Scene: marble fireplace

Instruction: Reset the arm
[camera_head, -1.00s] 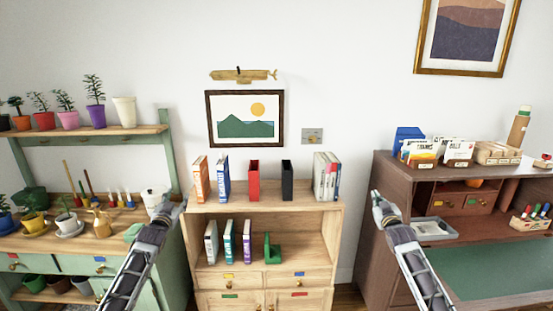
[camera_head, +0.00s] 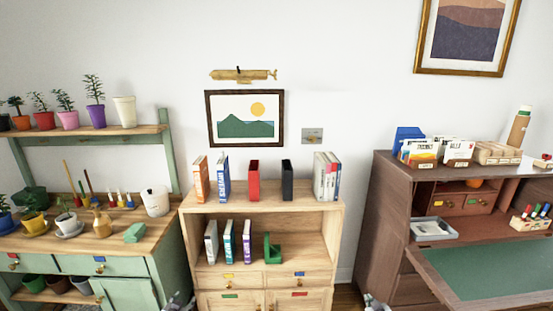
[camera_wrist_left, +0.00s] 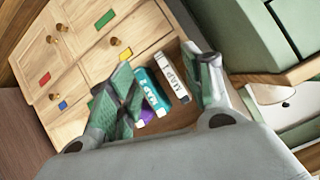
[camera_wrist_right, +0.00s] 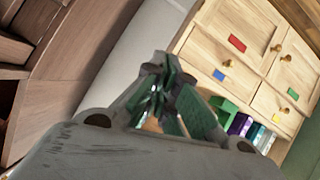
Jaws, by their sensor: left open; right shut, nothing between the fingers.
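My left gripper (camera_head: 178,301) shows only as a small piece at the bottom edge of the head view, in front of the bookcase's lower left. In the left wrist view my left gripper (camera_wrist_left: 167,68) has its fingers apart, with nothing held; books on the shelf show behind the gap. My right gripper (camera_head: 376,302) is also just at the bottom edge of the head view, right of the bookcase. In the right wrist view my right gripper (camera_wrist_right: 160,62) has its fingertips together and is empty. Most of both arms is out of the head view.
The wooden bookcase (camera_head: 263,205) stands in the middle, with books and binders on it. A green potting bench (camera_head: 126,266) with plants is at left. A brown desk (camera_head: 388,220) is at right, its green writing surface (camera_head: 480,268) jutting forward.

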